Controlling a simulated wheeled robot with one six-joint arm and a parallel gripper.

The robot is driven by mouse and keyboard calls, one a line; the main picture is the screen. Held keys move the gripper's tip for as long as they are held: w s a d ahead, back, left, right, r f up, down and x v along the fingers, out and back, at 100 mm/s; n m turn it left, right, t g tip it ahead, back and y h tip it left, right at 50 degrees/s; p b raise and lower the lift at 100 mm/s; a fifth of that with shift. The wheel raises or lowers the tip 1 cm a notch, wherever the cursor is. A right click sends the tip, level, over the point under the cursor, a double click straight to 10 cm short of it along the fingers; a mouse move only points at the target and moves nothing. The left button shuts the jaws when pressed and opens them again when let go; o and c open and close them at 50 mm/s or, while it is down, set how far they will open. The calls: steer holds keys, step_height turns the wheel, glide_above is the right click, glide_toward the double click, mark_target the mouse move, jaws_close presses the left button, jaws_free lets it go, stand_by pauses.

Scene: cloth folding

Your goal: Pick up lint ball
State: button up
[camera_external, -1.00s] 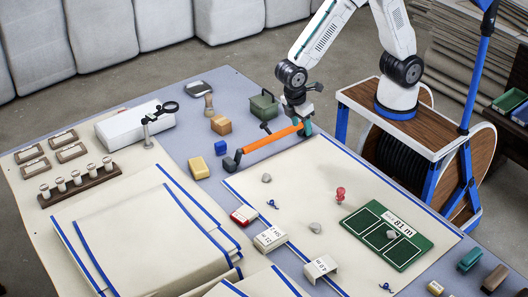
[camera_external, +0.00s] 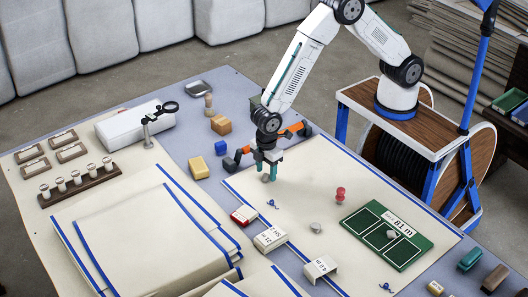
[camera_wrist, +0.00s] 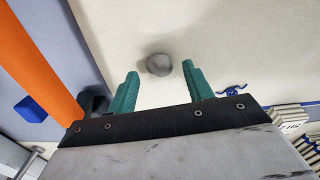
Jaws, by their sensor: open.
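A small grey lint ball (camera_external: 265,179) lies on the cream cloth (camera_external: 300,172) near its blue-edged left corner. My gripper (camera_external: 266,170) is low over the cloth right at this ball; contact cannot be told. In the wrist view the green fingers of my gripper (camera_wrist: 160,80) are open, with the lint ball (camera_wrist: 159,65) just past the tips and between their lines, nothing held. A second grey lint ball (camera_external: 315,228) lies mid-cloth. A third grey lump (camera_external: 391,235) rests on the green card (camera_external: 372,238).
An orange-handled tool (camera_external: 296,130) lies behind my gripper; its orange bar (camera_wrist: 38,62) also shows in the wrist view. A blue thread (camera_external: 272,204), a red pin (camera_external: 340,193) and white labelled tags (camera_external: 270,238) are on or beside the cloth. The middle of the cloth is mostly free.

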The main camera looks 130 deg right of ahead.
steer(key=shift+f, duration=0.9)
jaws_close()
steer(key=shift+r, duration=0.1)
